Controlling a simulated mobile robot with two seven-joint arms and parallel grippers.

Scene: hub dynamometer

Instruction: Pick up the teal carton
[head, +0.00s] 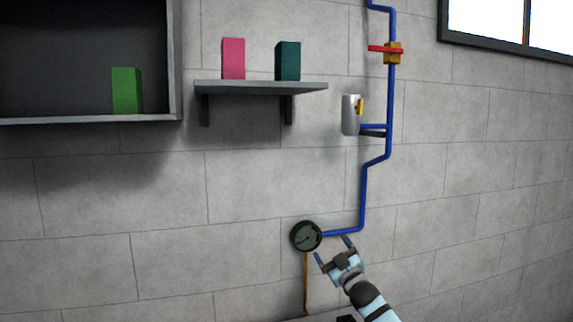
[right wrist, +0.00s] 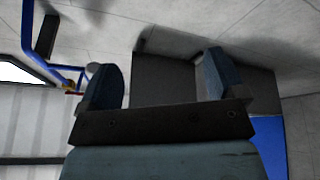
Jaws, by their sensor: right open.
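The teal carton (head: 288,61) stands upright on the right part of a grey wall shelf (head: 262,88) in the head view. My right gripper (head: 333,250) is open and empty, well below the shelf and to the right of the carton. It is close to the round gauge in the picture. The right wrist view shows its two fingers (right wrist: 160,85) spread apart with nothing between them. I cannot make out the teal carton in the right wrist view. My left gripper is not in view.
A pink carton (head: 233,59) stands left of the teal one. A green carton (head: 126,90) stands in a dark wall cabinet (head: 176,60). Blue pipe (head: 363,195) with a red-handled valve (head: 386,50), grey cylinder (head: 350,115) and gauge (head: 306,236) runs along the wall, right of the shelf.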

